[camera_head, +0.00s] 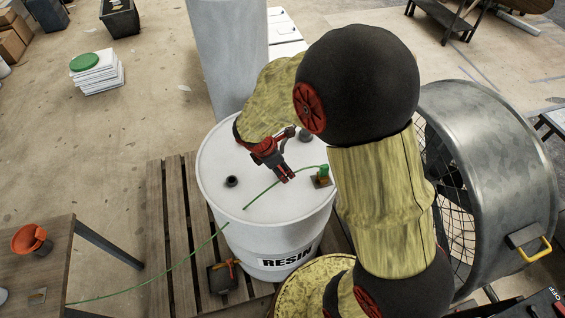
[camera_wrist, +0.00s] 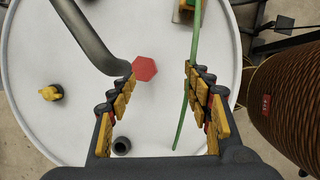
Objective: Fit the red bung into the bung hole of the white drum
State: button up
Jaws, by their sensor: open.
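The white drum (camera_head: 222,208) stands upright, with a RESIN label on its side; its round lid also fills most of the wrist view (camera_wrist: 50,45). The red bung (camera_wrist: 145,68) shows as a red hexagon in the wrist view, between the fingertips and closer to the left finger. I cannot tell it apart from my gripper's red parts in the head view. A dark round ring on the lid (camera_head: 231,181), apparently the bung hole, is also low in the wrist view (camera_wrist: 121,146), with nothing in it. My gripper (camera_head: 287,176) is open above the lid; its fingertips also show in the wrist view (camera_wrist: 159,72).
A green cord (camera_head: 262,192) crosses the lid beside my right finger. A dark bent pipe (camera_wrist: 90,37) reaches towards my left finger. A yellow fitting (camera_wrist: 50,93) sits on the lid. A large fan (camera_head: 500,170) stands right of the drum, a wooden table (camera_head: 35,255) at left.

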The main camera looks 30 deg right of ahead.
aim_at(280, 168)
jog(key=w+f+n, duration=0.1)
jog(key=w+d+f+n, duration=0.1)
jog(key=f+n, duration=0.1)
jog(key=shift+w+f, duration=0.1)
jog(key=shift+w, duration=0.05)
jog(key=x, duration=0.3)
jog(key=w+x, duration=0.1)
jog(key=x, duration=0.1)
jog(key=shift+a+f, duration=0.1)
jog(key=shift+s, duration=0.1)
jog(key=c, duration=0.3)
jog(key=c, duration=1)
